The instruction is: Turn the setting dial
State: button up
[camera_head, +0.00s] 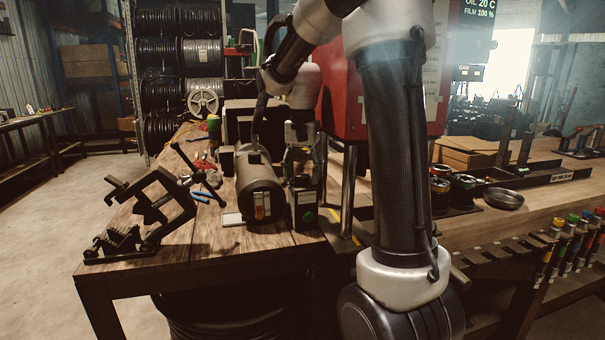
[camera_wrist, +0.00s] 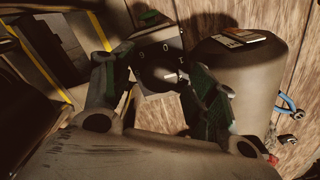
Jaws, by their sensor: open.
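My gripper (camera_wrist: 155,78) is open, with one finger on each side of the dial. I cannot tell whether the fingers touch it. The dial itself is hidden there by the gripper.
A black clamp frame (camera_head: 160,205) and blue-handled pliers (camera_head: 200,197) lie further left on the wooden bench. The red machine (camera_head: 338,100) stands behind.

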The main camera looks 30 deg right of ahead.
aim_at(303, 176)
jog(key=shift+f, duration=0.15)
jog(key=c, duration=1)
jog(key=n, duration=0.4)
jog(key=shift+c, duration=0.2)
jog(key=o, duration=1)
jog(key=shift+o, duration=0.2)
notch_tip(303, 176, up, 12)
